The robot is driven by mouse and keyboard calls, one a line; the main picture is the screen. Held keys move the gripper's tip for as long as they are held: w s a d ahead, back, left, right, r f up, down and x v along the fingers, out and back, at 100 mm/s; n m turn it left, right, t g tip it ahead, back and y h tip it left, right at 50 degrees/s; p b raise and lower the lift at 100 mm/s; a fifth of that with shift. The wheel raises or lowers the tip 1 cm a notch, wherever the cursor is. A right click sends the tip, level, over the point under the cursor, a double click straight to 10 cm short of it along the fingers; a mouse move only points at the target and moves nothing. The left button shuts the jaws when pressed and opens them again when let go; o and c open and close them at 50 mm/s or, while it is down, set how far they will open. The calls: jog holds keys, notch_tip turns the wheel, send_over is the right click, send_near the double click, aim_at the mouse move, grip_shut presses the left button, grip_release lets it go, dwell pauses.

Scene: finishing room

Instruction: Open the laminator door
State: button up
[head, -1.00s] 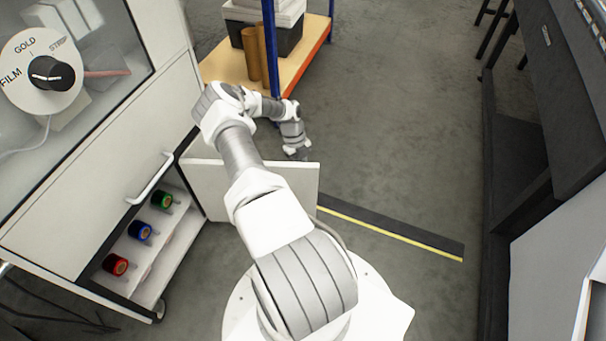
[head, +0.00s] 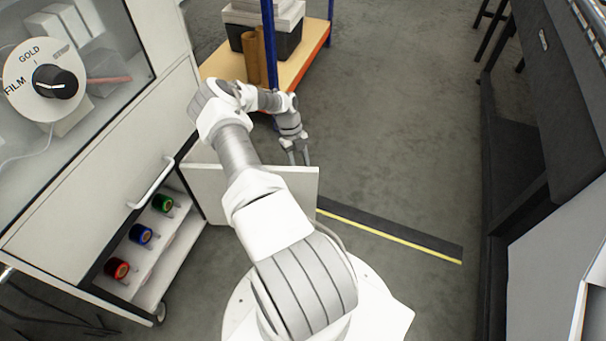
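The laminator (head: 95,150) is the white cabinet at the left, with a glass front, a dial and a bar handle (head: 150,184) on its front panel. A white door panel (head: 290,184) stands swung out from the cabinet's right side, at a wide angle to the front. The lower compartment (head: 150,262) is uncovered. My arm reaches over the panel. My gripper (head: 298,160) is at the far side of the panel near its free right end, fingers down and apart, with nothing seen between them. The panel's top edge hides the fingertips' lower end, so contact cannot be told.
Green (head: 162,203), blue (head: 140,233) and red (head: 117,268) rolls sit in the lower compartment. A shelf unit (head: 290,75) with a blue post stands behind my gripper. A dark machine (head: 550,110) stands at the right. The floor between is clear.

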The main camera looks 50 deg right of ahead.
jog(key=p+v, duration=0.2)
jog(key=v, duration=1.1)
jog(key=shift+p, duration=0.4)
jog(key=shift+w, duration=0.15)
